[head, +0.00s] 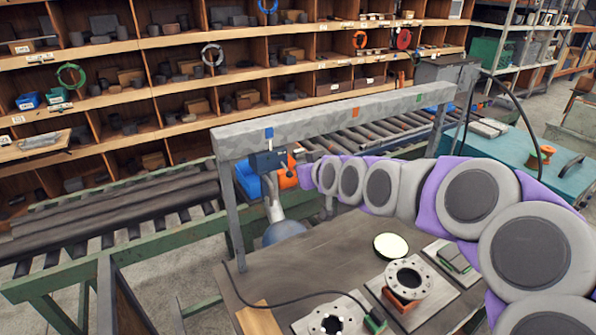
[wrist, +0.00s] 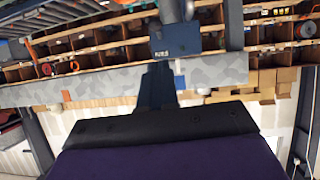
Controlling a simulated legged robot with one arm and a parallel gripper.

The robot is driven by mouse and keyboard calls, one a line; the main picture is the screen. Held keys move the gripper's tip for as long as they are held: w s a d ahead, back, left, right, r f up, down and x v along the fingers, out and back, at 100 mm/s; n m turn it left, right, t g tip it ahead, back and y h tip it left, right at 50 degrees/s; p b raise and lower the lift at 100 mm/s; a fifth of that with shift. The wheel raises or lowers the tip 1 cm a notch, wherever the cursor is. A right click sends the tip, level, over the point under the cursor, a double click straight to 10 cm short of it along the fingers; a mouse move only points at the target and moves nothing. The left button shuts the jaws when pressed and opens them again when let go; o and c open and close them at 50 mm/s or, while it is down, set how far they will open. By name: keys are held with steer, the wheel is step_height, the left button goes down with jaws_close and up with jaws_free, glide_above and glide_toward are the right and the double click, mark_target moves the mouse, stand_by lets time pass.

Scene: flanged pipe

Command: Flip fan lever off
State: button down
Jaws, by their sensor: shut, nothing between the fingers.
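In the head view, a dark blue switch box (head: 268,160) hangs at the underside of a grey mottled beam. In the wrist view, which looks upside down, the box (wrist: 175,40) shows beyond my fingers, and a dark lever-like piece (wrist: 173,10) sticks out from it at the top edge. My gripper (wrist: 160,66) is shut and empty, its fingers pointing toward the box. In the wrist view the fingertips overlap the beam and end close to the box. I cannot tell whether they touch it. In the head view my purple arm reaches the box from the right, and the fingers are hard to make out.
The grey beam (head: 330,118) spans above a workbench (head: 345,245) on posts. Steel flanges (head: 409,282) and a pale round disc (head: 391,246) lie on the bench. A grey pipe-like piece (head: 285,232) stands below the box. Roller conveyors (head: 120,218) and parts shelves are behind.

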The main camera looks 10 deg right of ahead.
steer(key=v, duration=0.6)
steer(key=shift+s+r, duration=0.15)
steer(key=shift+s, duration=0.1)
